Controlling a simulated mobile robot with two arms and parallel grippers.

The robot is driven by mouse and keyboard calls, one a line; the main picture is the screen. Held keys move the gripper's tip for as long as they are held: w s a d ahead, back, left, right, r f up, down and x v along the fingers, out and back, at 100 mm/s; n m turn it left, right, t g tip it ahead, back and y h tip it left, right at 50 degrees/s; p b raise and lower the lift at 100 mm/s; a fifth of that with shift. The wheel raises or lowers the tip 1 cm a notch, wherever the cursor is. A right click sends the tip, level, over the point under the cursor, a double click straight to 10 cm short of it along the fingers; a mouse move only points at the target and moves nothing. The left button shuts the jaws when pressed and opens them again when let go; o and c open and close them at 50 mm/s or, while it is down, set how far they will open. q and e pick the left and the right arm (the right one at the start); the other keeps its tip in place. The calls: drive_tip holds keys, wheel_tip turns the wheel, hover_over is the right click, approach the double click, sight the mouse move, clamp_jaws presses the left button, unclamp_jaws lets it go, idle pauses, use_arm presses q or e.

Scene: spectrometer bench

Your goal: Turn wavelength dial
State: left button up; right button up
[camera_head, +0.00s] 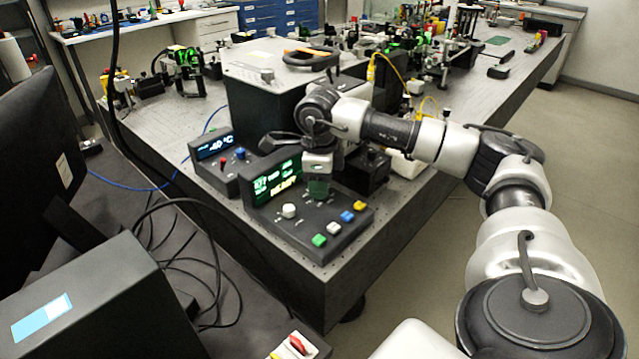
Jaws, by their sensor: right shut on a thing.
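The dark control box (335,235) stands near the front corner of the optical table, with a lit green display (275,185) at its back left. My right gripper (319,190) comes down from above onto the box's panel, just right of the display. It is shut on the wavelength dial, which the fingers mostly hide. A white knob (289,210) on the same panel is free, to the left of my gripper. My left gripper is out of view.
Green, white, blue and yellow buttons (347,216) line the box's front. A smaller box with a blue display (213,145) stands at its left. A large dark housing (262,110) rises behind. Loose black cables (190,240) and a monitor (35,140) are at left.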

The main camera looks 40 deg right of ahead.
drive_tip(key=n, duration=0.6)
drive_tip(key=shift+w, duration=0.1)
drive_tip(key=shift+r+n, duration=0.1)
drive_tip(key=shift+n, duration=0.2)
idle(0.3)
drive_tip(key=o, duration=0.9)
wheel_tip(320, 180, up, 11)
drive_tip(key=shift+f, duration=0.15)
idle(0.4)
